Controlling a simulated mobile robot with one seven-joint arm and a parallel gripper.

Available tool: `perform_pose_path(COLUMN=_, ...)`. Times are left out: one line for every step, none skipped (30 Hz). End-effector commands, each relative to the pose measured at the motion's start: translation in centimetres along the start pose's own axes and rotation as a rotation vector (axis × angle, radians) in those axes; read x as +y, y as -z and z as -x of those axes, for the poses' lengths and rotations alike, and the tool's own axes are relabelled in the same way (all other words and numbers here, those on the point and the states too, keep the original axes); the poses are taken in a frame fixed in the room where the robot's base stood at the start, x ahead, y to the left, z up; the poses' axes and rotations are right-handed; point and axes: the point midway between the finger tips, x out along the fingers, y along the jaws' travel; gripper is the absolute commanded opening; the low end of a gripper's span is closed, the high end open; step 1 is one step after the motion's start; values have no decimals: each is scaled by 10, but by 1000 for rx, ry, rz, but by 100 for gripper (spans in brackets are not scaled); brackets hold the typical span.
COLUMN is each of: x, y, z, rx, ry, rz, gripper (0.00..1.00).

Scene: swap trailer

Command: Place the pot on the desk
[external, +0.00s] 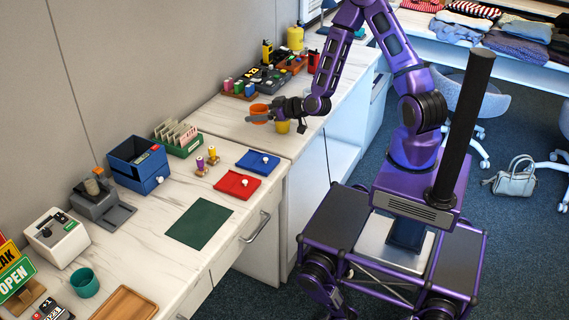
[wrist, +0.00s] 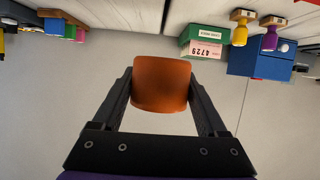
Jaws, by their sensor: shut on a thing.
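The pot is a small orange cup-like vessel (external: 258,108), seen in the external view over the far part of the white marbled desk (external: 225,122). My gripper (external: 259,117) reaches in from the right and is shut on the pot. In the wrist view the pot (wrist: 161,84) sits between the two dark fingers (wrist: 160,92), one on each side. The desk shows upside down along the top of the wrist view (wrist: 120,12). I cannot tell whether the pot's base touches the desk.
A yellow cup (external: 283,127) stands close beside my gripper. Behind are small coloured bottles (external: 240,88) and a dark organiser (external: 268,78). Nearer are a green card box (external: 178,138), a blue bin (external: 138,165), blue and red pads (external: 237,185) and a green mat (external: 199,223).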

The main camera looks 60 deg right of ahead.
Motion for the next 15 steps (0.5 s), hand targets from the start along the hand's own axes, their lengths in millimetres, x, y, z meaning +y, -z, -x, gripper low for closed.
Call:
perform_pose_path(x=-1, y=0, z=0, rx=0, ry=0, rz=1, gripper=21)
perform_pose_path(x=-1, y=0, z=0, rx=0, ry=0, rz=1, gripper=21)
perform_pose_path(x=0, y=0, z=0, rx=0, ry=0, rz=1, gripper=21)
perform_pose_path(x=1, y=0, z=0, rx=1, ry=-1, rz=0, gripper=21)
perform_pose_path(x=2, y=0, z=-1, rx=1, ry=-3, rz=-2, gripper=21)
perform_pose_path(x=6, y=0, z=-2, rx=1, ry=-5, rz=-5, gripper=21)
perform_pose_path(x=10, y=0, z=-4, rx=2, ry=-7, rz=-8, gripper=21)
perform_pose_path(x=15, y=0, z=-6, rx=3, ry=-9, rz=-11, gripper=21)
perform_pose_path(x=24, y=0, z=-8, rx=6, ry=-15, rz=-18, gripper=21)
perform_pose_path(x=32, y=0, z=-11, rx=7, ry=-18, rz=-23, gripper=21)
perform_pose_path(x=41, y=0, z=-13, rx=9, ry=-23, rz=-30, gripper=21)
perform_pose_path(x=55, y=0, z=-16, rx=11, ry=-29, rz=-38, gripper=21)
perform_pose_path(x=66, y=0, z=-18, rx=13, ry=-35, rz=-43, gripper=21)
perform_pose_path(x=78, y=0, z=-20, rx=14, ry=-41, rz=-48, gripper=21)
perform_pose_path(x=96, y=0, z=-22, rx=16, ry=-50, rz=-54, gripper=21)
